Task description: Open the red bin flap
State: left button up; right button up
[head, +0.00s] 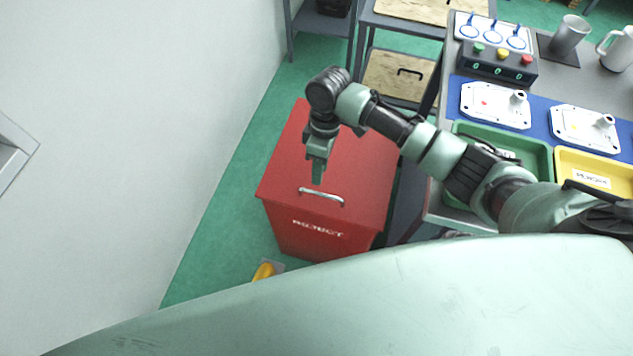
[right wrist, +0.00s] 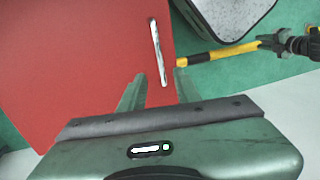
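The red bin (head: 350,170) stands on the floor with its flat red flap closed on top and dark-edged white lettering on its front. A silver bar handle (head: 321,197) sits near the flap's front edge. My right gripper (head: 318,178) hangs over the flap just behind the handle. In the right wrist view, the gripper (right wrist: 159,77) has its two fingers apart, with nothing between them. The handle (right wrist: 158,50) shows ahead, in line with the gap between the fingers. I cannot tell the exact height of the fingers above it. My left gripper is not in view.
A white wall (head: 130,120) rises left of the bin. A yellow pedal-like thing (head: 263,271) lies on the green floor before it. To the right, a workbench holds castings on a blue mat (head: 540,121), a green tray (head: 545,160) and a yellow tray (head: 570,160).

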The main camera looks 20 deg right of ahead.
jog(key=f, duration=0.2)
jog(key=s+f, duration=0.1)
jog(key=f, duration=0.4)
jog(key=shift+s+a, duration=0.15)
jog(key=shift+a, duration=0.2)
grip_shut()
dwell(1.1)
